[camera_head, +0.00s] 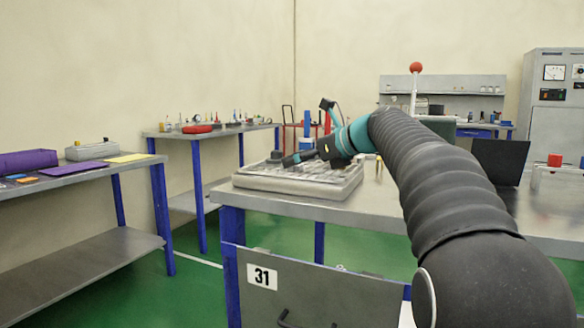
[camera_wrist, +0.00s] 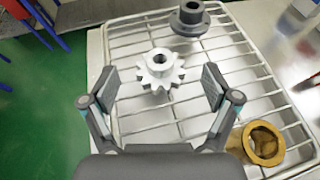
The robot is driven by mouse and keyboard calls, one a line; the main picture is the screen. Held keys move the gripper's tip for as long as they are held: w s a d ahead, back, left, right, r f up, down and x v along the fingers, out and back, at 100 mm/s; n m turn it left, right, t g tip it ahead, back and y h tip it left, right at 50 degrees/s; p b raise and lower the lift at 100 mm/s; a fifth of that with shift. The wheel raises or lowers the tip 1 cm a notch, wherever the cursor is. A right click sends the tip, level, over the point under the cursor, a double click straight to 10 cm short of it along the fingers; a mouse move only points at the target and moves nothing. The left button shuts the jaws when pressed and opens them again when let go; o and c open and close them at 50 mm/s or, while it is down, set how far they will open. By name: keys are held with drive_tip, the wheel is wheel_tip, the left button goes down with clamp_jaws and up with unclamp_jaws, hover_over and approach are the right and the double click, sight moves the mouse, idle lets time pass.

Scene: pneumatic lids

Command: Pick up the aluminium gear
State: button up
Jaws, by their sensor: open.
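The aluminium gear (camera_wrist: 160,72) is a light silver toothed wheel with a round hole in its middle. In the wrist view it lies on a white wire rack (camera_wrist: 216,48). My gripper (camera_wrist: 158,84) is open, with one finger to the left of the gear and one to the right, both apart from it. The gear lies between and slightly beyond the fingertips in the picture. In the head view my gripper (camera_head: 290,160) is low over the tray-like rack (camera_head: 300,187) on the table, and I cannot make out the gear there.
In the wrist view a dark grey flanged part (camera_wrist: 189,18) lies beyond the gear, and a brass ring-shaped part (camera_wrist: 263,144) lies at lower right. The rack's left edge is near the gear, with green floor beyond. A dark laptop-like panel (camera_head: 500,160) stands right on the table (camera_head: 375,200).

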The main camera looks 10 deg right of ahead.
drive_tip(key=shift+x, duration=0.95)
drive_tip(key=c, duration=1.3)
drive_tip(key=shift+r, duration=0.1)
